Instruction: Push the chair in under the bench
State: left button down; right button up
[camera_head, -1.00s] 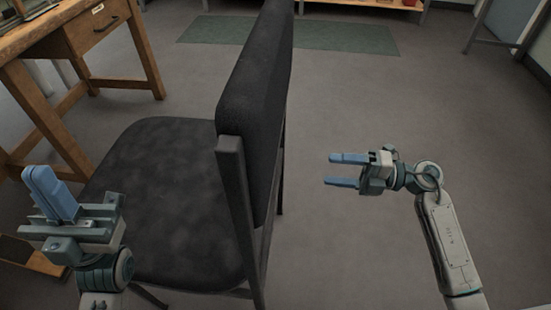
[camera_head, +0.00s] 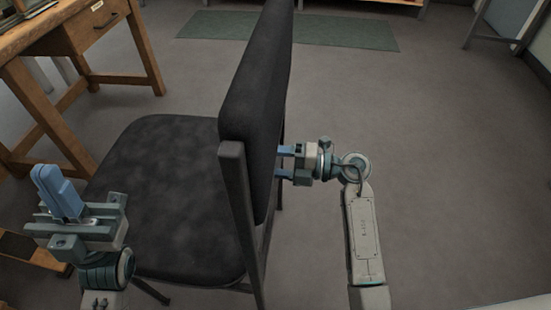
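The dark chair (camera_head: 160,170) stands on the floor with its seat toward the wooden bench (camera_head: 65,40). Its upright backrest (camera_head: 255,80) is on the right side of the seat, away from the bench. The seat is beside the bench, not beneath its top. My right gripper (camera_head: 282,162) is open, its two blue fingers apart and pointing left at the rear of the backrest. The fingertips are at or very near it; contact is unclear. My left gripper (camera_head: 58,190) is at lower left, in front of the seat's near left side, its blue fingers together and empty.
The bench has a drawer (camera_head: 100,22) and wooden legs (camera_head: 145,50) at the left. A green mat (camera_head: 345,32) lies on the floor at the back. The grey floor (camera_head: 450,150) to the right of the chair is clear.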

jog(key=shift+c, duration=0.2)
grip_shut()
jog(key=shift+f, duration=0.25)
dwell(0.6)
